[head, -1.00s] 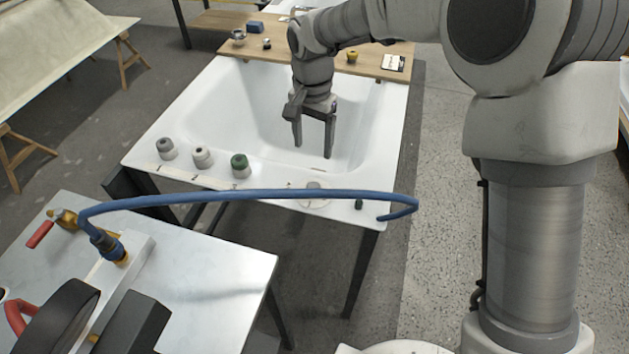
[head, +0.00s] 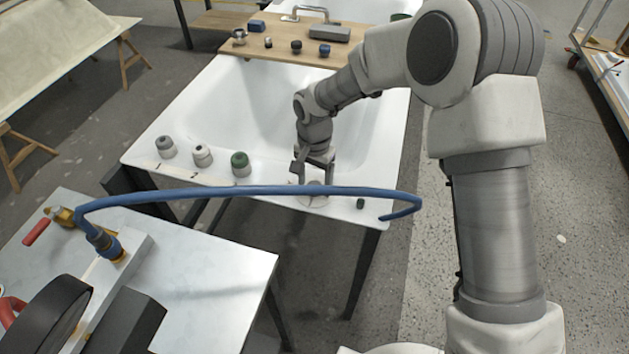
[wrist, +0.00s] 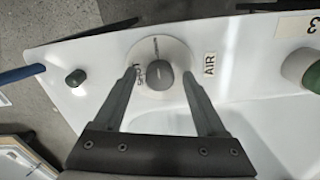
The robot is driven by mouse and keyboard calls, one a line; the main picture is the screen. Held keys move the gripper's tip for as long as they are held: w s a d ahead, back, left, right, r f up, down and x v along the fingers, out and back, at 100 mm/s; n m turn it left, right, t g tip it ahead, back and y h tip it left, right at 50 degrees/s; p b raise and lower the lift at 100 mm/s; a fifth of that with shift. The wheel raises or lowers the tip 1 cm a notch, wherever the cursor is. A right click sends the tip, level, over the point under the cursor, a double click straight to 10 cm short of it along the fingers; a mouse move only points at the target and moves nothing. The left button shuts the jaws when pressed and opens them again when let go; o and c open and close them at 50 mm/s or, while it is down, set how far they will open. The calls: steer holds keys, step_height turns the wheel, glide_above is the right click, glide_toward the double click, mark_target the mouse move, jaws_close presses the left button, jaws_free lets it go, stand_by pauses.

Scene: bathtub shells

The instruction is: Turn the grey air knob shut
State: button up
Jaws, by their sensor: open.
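The grey air knob (wrist: 161,76) sits on a round white dial plate (wrist: 150,50) with printed marks, beside an AIR label (wrist: 210,64). The marks are too small to read surely. In the wrist view my gripper (wrist: 159,74) is open, one finger on each side of the knob, with gaps showing at both sides. In the head view my gripper (head: 313,168) points down at the tub's front rim, over the pale dial plate (head: 312,200). The blue hose crosses in front there, and the knob is mostly hidden.
Three other knobs stand along the rim to the left, the nearest being green (head: 240,164). A small dark green cap (head: 360,203) stands to the right. The blue hose (head: 250,191) arches across the view in front of the tub (head: 390,150).

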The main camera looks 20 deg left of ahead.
jaws_close()
steer(key=shift+n, duration=0.3)
steer(key=n, duration=0.3)
steer(key=shift+n, duration=0.3)
steer(key=n, duration=0.4)
steer(key=shift+r+n, duration=0.1)
steer(key=shift+n, duration=0.2)
steer(key=n, duration=0.4)
steer(key=shift+n, duration=0.3)
steer(key=shift+n+p, duration=0.6)
steer(key=shift+n, duration=1.6)
steer(key=shift+w, duration=0.1)
